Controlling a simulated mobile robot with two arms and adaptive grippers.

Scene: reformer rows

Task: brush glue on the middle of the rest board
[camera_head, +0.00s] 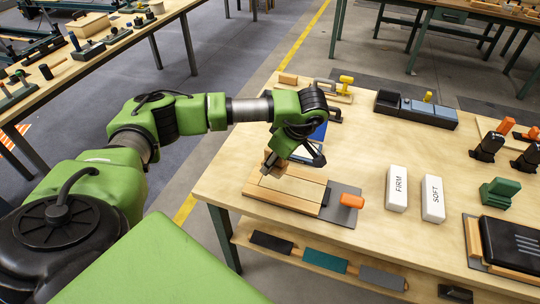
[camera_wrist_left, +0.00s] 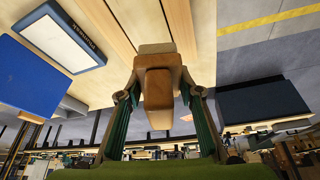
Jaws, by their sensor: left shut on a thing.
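The rest board (camera_head: 303,190) is a pale wooden panel with darker wooden strips along its edges, lying near the front left corner of the workbench. My left gripper (camera_head: 272,166) is over its far left part, tilted downward. In the left wrist view the gripper (camera_wrist_left: 158,95) is shut on a brown wooden brush (camera_wrist_left: 160,88). The brush has a paler end (camera_wrist_left: 157,48) facing the board's strips. I cannot tell whether that end touches the board. No glue is clearly visible on the board. My right gripper is not in view.
An orange-handled tool (camera_head: 352,200) lies on a grey plate at the board's right. White FIRM (camera_head: 397,187) and SOFT (camera_head: 433,198) blocks stand farther right. A blue item (camera_head: 318,133) and clamps (camera_head: 340,82) lie behind the arm.

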